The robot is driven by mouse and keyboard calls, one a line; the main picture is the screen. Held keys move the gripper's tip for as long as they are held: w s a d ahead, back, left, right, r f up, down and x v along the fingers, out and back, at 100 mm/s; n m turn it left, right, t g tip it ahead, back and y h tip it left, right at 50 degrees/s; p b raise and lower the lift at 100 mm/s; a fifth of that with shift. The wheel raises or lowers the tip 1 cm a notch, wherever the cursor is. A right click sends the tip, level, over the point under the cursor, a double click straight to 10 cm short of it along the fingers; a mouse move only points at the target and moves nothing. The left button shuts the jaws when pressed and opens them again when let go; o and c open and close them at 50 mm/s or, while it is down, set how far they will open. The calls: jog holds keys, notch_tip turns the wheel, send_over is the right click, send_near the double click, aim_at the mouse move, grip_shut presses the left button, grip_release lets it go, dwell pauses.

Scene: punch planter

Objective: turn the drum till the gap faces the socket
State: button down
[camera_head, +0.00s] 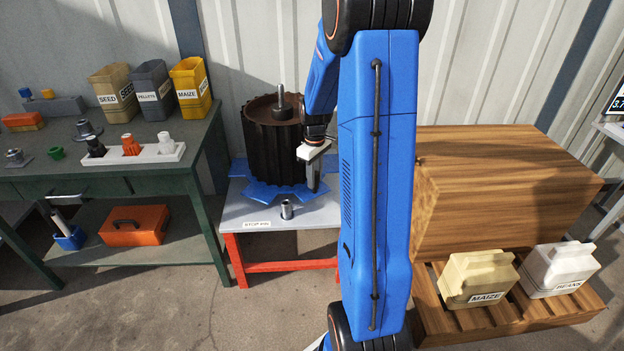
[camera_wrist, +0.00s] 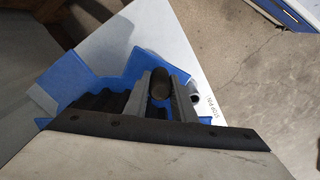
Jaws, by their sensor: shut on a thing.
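The dark brown ribbed drum (camera_head: 268,145) stands upright on a blue toothed plate (camera_head: 262,191), with a thin post rising from its top. The plate also shows in the wrist view (camera_wrist: 75,78). The short metal socket (camera_head: 287,209) stands at the plate's front edge, by the STOP PIN label; it also shows in the wrist view (camera_wrist: 195,97). My gripper (camera_head: 313,176) points down at the drum's front right side. In the wrist view its fingers are shut on a dark round-ended peg (camera_wrist: 159,83). I cannot tell which way the gap faces.
The drum's grey stand (camera_head: 232,212) has red legs. A green bench (camera_head: 30,180) with bins, a white tray (camera_head: 150,154) and fittings is at left. A wooden box (camera_head: 490,190) and a pallet with maize (camera_head: 478,278) and beans (camera_head: 558,268) containers are at right.

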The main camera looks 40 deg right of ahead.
jog(key=c, duration=1.5)
grip_release()
jog(key=shift+r, duration=0.15)
notch_tip(320, 180, up, 17)
jog(key=shift+r, duration=0.1)
jog(key=s+a+r+m+t, duration=0.2)
jog(key=s+a+r+t, duration=0.15)
jog(key=s+a, duration=1.6)
jog(key=shift+m+t, duration=0.6)
jog(key=shift+t, duration=0.05)
jog(key=s+a, duration=0.1)
jog(key=s, duration=0.1)
jog(key=s+a+f, duration=0.1)
jog(key=s+a, duration=0.1)
jog(key=s+a+f, duration=0.1)
jog(key=s+a, duration=0.1)
jog(key=shift+s+a+f, duration=0.1)
jog(key=shift+s+a, duration=0.1)
jog(key=shift+s, duration=0.2)
